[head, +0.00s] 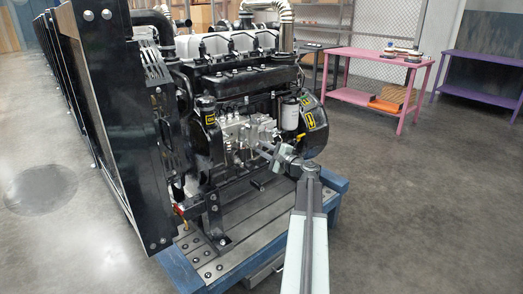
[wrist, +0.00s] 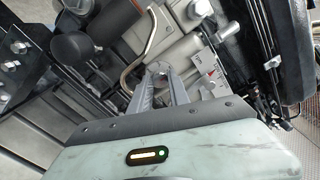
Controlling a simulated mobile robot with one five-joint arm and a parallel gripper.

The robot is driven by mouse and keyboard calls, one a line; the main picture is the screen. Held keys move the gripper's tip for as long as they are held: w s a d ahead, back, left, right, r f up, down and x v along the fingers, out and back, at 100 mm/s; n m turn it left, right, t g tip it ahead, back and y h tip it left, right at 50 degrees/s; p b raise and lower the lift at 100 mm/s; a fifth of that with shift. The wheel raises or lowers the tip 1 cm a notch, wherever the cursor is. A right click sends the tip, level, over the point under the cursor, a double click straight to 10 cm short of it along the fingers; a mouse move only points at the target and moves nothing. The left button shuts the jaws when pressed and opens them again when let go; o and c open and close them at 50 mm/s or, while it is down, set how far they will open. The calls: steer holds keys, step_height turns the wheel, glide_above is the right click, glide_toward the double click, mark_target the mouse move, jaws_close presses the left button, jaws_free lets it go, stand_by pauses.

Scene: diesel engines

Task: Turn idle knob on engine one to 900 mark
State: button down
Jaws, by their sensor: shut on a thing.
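The engine (head: 235,110) stands on a blue-edged metal base, with its silver pump block (head: 240,130) facing me. My arm reaches in from the lower right, and my gripper (head: 262,148) is at the engine's side by this block. In the wrist view my gripper (wrist: 157,72) has its two grey fingers close together, shut on a small round grey part that looks like the idle knob (wrist: 156,66). The fingers cover much of it. A small pale plate with red marks (wrist: 209,76) sits just right of the fingertips. I cannot read the 900 mark or the knob's pointer.
A black radiator frame (head: 115,110) stands to the left. The engine base's blue edge (head: 330,205) lies below my arm. A pink bench (head: 375,60) and a purple bench (head: 490,60) stand behind right. Open floor lies to the right.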

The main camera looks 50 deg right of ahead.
stand_by(0.3)
steer(key=c, duration=1.2)
jaws_free()
steer(key=shift+w, duration=0.1)
steer(key=shift+c, duration=0.2)
steer(key=s, duration=0.8)
steer(key=shift+a, duration=0.3)
steer(key=shift+w, duration=0.1)
